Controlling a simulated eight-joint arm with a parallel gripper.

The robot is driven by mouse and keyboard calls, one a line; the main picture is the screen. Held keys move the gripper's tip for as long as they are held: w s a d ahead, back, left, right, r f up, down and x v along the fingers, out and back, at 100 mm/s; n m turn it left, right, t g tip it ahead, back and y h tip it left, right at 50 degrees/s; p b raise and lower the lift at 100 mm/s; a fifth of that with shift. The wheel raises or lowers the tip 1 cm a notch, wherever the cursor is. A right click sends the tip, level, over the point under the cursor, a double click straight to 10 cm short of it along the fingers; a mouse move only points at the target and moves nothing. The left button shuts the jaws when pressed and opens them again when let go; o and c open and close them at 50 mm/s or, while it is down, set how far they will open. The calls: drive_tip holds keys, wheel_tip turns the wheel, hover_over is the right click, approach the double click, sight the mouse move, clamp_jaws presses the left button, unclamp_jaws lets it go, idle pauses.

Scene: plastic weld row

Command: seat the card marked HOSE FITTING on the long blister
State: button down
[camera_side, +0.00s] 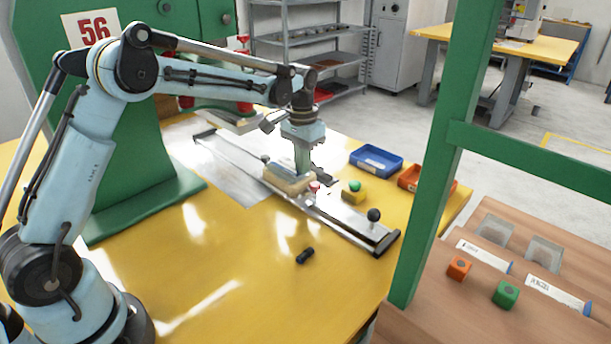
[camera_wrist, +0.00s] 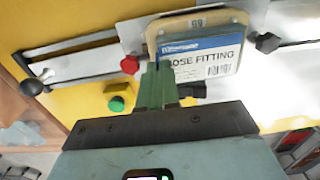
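The HOSE FITTING card (camera_wrist: 205,60), white with a blue band and a barcode, lies within the rounded beige nest (camera_wrist: 152,42) in the wrist view. My gripper (camera_wrist: 157,68) has its green fingers close together at the card's left edge, covering part of the lettering. I cannot tell whether they grip the card. In the side view my gripper (camera_side: 303,174) points down over the beige nest (camera_side: 288,181) on the metal rail. A blister under the card cannot be made out. Two clear trays, perhaps blisters (camera_side: 543,254), lie on the right bench.
A rail (camera_side: 345,222) with a black knob (camera_side: 374,215) runs across the yellow table. A red knob (camera_wrist: 130,64) and green button (camera_wrist: 116,104) are beside the nest. Blue (camera_side: 376,161) and orange (camera_side: 411,178) bins stand behind. A green post (camera_side: 437,150) stands right. The front table is mostly clear.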

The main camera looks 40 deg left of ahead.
drive_tip(key=shift+f, duration=0.6)
drive_tip(key=c, duration=1.3)
unclamp_jaws()
drive_tip(key=c, duration=0.4)
drive_tip(key=shift+r, duration=0.1)
drive_tip(key=shift+r, duration=3.45)
